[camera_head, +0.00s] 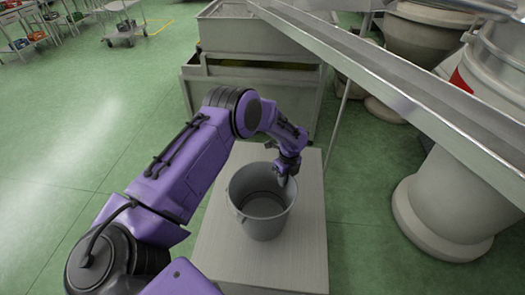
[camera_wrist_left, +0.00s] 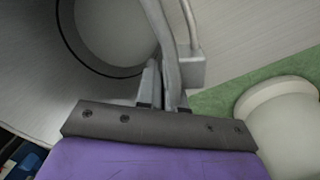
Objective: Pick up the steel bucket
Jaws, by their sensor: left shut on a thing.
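The steel bucket (camera_head: 262,222) is a grey, open-topped pail standing upright on a pale table (camera_head: 308,262). It looks empty in the head view. My left gripper (camera_head: 283,178) is at the far right part of the bucket's rim, pointing down. In the left wrist view, the fingers (camera_wrist_left: 163,88) are shut on the rim of the bucket (camera_wrist_left: 100,85), with the bucket's inside to the left. A curved handle piece and its bracket (camera_wrist_left: 190,70) show beside the fingers. I cannot tell whether the bucket is clear of the table. My right gripper is not in view.
A sloping metal chute (camera_head: 400,85) runs above and right of the table. Large pale round vessels (camera_head: 445,200) stand at the right. A steel bin (camera_head: 255,75) stands behind the table. Green floor at the left is clear; a trolley (camera_head: 125,32) is far back.

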